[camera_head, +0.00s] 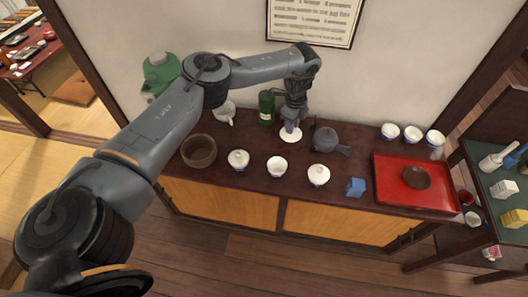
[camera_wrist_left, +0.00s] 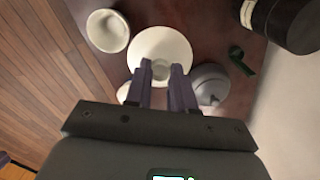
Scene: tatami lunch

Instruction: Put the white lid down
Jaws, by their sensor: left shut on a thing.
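The white lid (camera_head: 290,136) is a round disc below my left gripper (camera_head: 290,124) in the head view, near the back middle of the sideboard. In the left wrist view the lid (camera_wrist_left: 173,36) lies between and beyond the fingertips of my left gripper (camera_wrist_left: 161,70), which are shut on its knob. The lid looks level. I cannot tell whether it touches the sideboard top or hangs a little above it. My right gripper is in neither view.
A dark teapot (camera_head: 326,139) is close on the right and a green canister (camera_head: 266,107) on the left. A red tray (camera_head: 389,190) lies further right.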

